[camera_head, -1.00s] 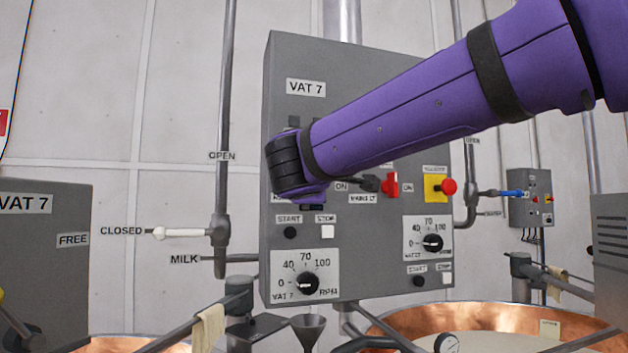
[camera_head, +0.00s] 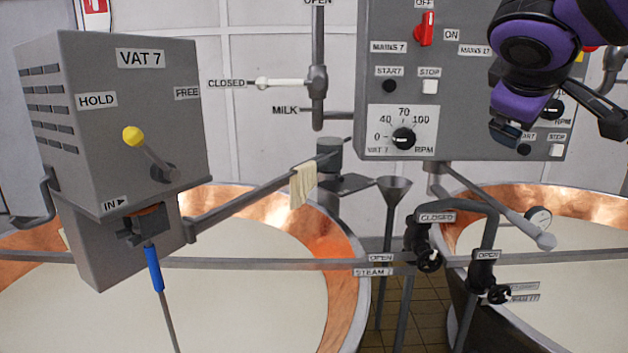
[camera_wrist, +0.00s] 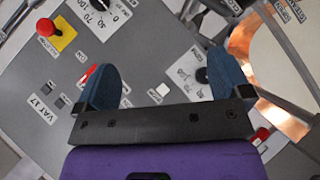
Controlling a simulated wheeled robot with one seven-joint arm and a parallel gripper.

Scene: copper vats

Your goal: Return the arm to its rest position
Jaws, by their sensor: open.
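My gripper (camera_head: 512,130) hangs at the upper right of the head view, in front of the right part of the grey control panel (camera_head: 460,130). The purple wrist covers part of the panel, including much of its right dial. In the wrist view my gripper (camera_wrist: 165,80) has its two blue fingertips wide apart, with nothing held between them. The panel face (camera_wrist: 140,65) shows behind them. I cannot tell how far the fingers are from it. Most of the arm lies outside the head view.
A grey VAT 7 box (camera_head: 120,90) with a yellow-knobbed lever (camera_head: 133,136) stands at the left. Copper vats (camera_head: 345,250) of white liquid lie below. A cloth (camera_head: 302,185) hangs on a bar. A funnel (camera_head: 394,188), pipes and valves (camera_head: 428,258) stand between the vats.

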